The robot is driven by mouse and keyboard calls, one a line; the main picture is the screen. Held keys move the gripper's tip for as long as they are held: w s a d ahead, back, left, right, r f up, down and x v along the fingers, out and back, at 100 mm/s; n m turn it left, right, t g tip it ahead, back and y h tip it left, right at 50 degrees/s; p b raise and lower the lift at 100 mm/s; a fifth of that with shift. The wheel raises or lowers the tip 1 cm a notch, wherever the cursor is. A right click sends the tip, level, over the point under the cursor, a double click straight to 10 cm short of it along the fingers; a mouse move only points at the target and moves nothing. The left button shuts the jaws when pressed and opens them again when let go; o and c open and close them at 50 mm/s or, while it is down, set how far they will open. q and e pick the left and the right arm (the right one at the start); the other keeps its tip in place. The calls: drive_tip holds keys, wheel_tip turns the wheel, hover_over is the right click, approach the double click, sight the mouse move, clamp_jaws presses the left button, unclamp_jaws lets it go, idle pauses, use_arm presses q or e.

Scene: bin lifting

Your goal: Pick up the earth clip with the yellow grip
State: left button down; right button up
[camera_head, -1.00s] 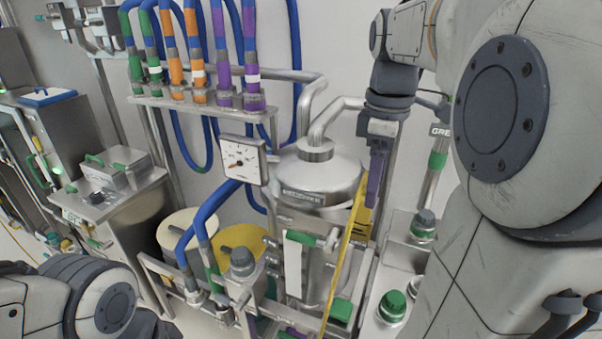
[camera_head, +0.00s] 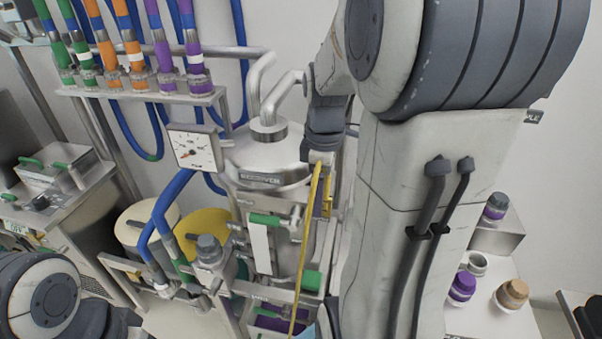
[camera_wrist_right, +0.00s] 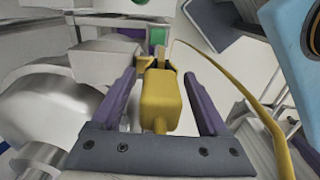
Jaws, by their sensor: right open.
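The earth clip has a blocky yellow grip (camera_wrist_right: 160,98) and narrow grey jaws at its far end, close to a green-marked metal part (camera_wrist_right: 158,38). In the right wrist view my right gripper (camera_wrist_right: 157,82) is open, with one purple finger on each side of the yellow grip. Neither finger is visibly closed on it. In the head view my right gripper (camera_head: 322,170) points down beside the steel vessel (camera_head: 265,165); its fingers are mostly hidden. The clip's yellow grip (camera_head: 328,196) shows there as a small patch. My left gripper is out of view; only part of my left arm shows at bottom left.
A yellow cable (camera_head: 306,235) hangs in front of the vessel frame; it also arcs right of the gripper in the wrist view (camera_wrist_right: 262,115). A pressure gauge (camera_head: 194,149) and blue hoses (camera_head: 165,205) stand left. Capped jars (camera_head: 462,288) sit at right.

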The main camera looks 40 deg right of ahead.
drive_tip(key=shift+f, duration=0.15)
drive_tip(key=shift+c, duration=0.3)
clamp_jaws()
wheel_tip(320, 180, up, 4)
drive_tip(key=shift+w+r+b, duration=0.1)
drive_tip(key=shift+b, duration=0.7)
drive_tip(key=s+d+r+b, duration=0.2)
drive_tip(key=s+d+r, duration=0.5)
drive_tip(key=s, duration=0.2)
drive_tip(key=shift+s+b, duration=0.3)
drive_tip(key=shift+b, duration=0.1)
drive_tip(key=shift+f, duration=0.15)
